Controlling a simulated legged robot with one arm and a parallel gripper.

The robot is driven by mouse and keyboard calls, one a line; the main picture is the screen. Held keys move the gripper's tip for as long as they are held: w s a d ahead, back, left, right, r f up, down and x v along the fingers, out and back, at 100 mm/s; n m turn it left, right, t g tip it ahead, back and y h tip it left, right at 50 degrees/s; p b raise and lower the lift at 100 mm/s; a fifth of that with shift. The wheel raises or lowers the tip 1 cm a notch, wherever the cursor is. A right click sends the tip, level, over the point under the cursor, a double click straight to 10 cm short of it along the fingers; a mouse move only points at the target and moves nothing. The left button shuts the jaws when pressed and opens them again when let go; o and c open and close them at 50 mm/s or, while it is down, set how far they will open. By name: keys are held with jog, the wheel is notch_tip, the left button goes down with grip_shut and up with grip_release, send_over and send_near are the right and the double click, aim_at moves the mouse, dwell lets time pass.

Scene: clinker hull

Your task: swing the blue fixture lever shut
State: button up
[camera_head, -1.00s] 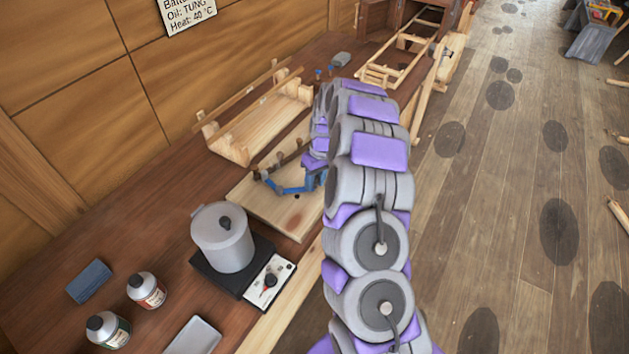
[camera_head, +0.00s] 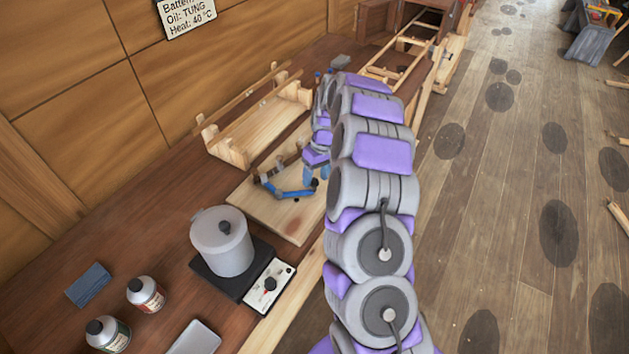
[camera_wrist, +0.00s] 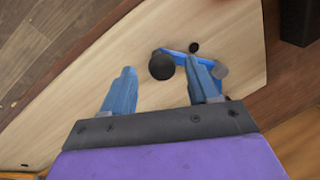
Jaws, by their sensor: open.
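The blue fixture lever (camera_head: 292,192) is on the pale wooden board (camera_head: 297,222) on the bench. In the wrist view the blue lever (camera_wrist: 180,55) crosses the board, with a round black knob (camera_wrist: 161,66) at its left end. My gripper (camera_wrist: 160,65) is open. Its two blue fingers point towards the knob, which shows between their tips; I cannot tell how far above or below it they are. The right finger covers part of the lever. In the head view my gripper (camera_head: 312,172) is partly hidden by my arm, close to the lever's right end.
A grey pot (camera_head: 222,242) on a hotplate (camera_head: 268,284) stands on the bench left of the board. Two bottles (camera_head: 146,294) and a blue block (camera_head: 89,285) lie further left. A wooden cradle (camera_head: 258,125) is behind the board. Open floor (camera_head: 520,230) lies right.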

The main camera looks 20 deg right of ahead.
notch_tip(320, 180, up, 14)
jog(key=d+p, duration=0.1)
jog(key=d, duration=0.1)
jog(key=shift+w+d+p, duration=0.3)
jog(key=shift+d+p, duration=0.1)
jog(key=shift+f, duration=0.1)
jog(key=s+a+r, duration=0.5)
jog(key=s+a, duration=0.2)
jog(key=s, duration=0.2)
jog(key=s+a+r, duration=0.5)
jog(key=s+a, duration=0.2)
jog(key=s, duration=0.3)
jog(key=s+a+f+m+g+h, duration=0.1)
jog(key=s+f+m+h, duration=0.1)
jog(key=s, duration=2.2)
jog(key=shift+f+m, duration=0.3)
jog(key=shift+m, duration=0.1)
